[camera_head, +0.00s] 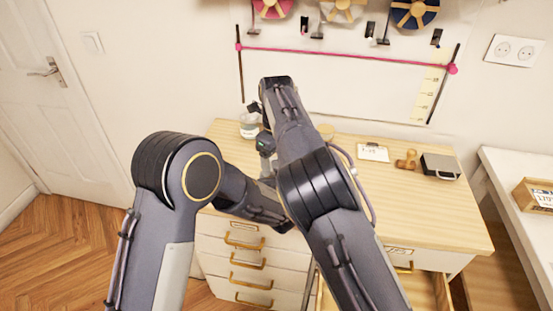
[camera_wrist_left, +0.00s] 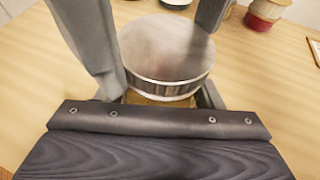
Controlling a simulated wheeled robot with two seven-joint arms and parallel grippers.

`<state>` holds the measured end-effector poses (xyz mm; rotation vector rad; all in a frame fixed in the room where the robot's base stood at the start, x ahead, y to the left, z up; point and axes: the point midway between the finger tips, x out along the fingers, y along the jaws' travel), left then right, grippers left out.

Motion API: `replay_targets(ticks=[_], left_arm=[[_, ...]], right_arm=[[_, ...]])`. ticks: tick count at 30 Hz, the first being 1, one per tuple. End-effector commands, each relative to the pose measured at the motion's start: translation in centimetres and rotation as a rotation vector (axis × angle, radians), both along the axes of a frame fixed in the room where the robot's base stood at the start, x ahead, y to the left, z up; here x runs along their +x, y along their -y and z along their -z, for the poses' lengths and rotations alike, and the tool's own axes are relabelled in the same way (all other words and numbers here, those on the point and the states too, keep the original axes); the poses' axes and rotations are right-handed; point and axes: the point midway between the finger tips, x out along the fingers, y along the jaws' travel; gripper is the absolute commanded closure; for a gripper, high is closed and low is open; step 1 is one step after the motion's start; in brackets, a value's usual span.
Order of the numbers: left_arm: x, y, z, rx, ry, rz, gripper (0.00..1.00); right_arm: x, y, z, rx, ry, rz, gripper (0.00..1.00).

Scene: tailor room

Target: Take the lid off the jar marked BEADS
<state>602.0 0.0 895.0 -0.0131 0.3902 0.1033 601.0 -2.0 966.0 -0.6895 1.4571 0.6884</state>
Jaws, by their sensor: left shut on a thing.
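In the left wrist view a jar with a round silver lid (camera_wrist_left: 165,48) stands between the two fingers of my left gripper (camera_wrist_left: 155,45). The fingers are shut on it, one at each side. A narrow strip of yellowish jar body (camera_wrist_left: 158,99) shows under the lid's ridged rim. No marking can be read, and I cannot tell whether there is a gap under the lid. In the head view my arms hide this gripper and its hold. My right arm reaches up over the desk; small dark parts near its end show, but its finger opening cannot be made out.
A glass jar (camera_head: 249,130) stands at the desk's back left. A clipboard (camera_head: 373,152), a wooden stamp (camera_head: 406,160) and a dark box (camera_head: 440,166) lie to the right. A red and cream container (camera_wrist_left: 264,12) shows beyond the lid. The desk's front right (camera_head: 440,220) is clear.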

Motion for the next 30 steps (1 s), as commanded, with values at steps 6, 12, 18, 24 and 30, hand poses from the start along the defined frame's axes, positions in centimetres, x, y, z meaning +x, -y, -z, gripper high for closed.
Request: replay_targets(ticks=[6,12,18,24,30], left_arm=[[0.0,0.0,0.2,0.0,-0.004,0.0,1.0],[0.0,0.0,0.1,0.0,-0.003,0.0,1.0],[0.0,0.0,0.1,0.0,-0.003,0.0,1.0],[0.0,0.0,0.1,0.0,-0.003,0.0,1.0],[0.0,0.0,0.1,0.0,-0.003,0.0,1.0]], right_arm=[[-0.2,-0.3,-3.3,0.008,-0.003,-0.006,0.21],[-0.2,-0.2,-4.4,0.006,-0.004,-0.007,0.29],[-0.4,-0.5,-4.1,0.01,-0.027,-0.189,0.33],[-0.8,-0.8,-4.0,0.017,-0.063,-0.687,0.33],[-0.7,-0.8,-5.5,0.025,-0.047,-1.207,0.33]])
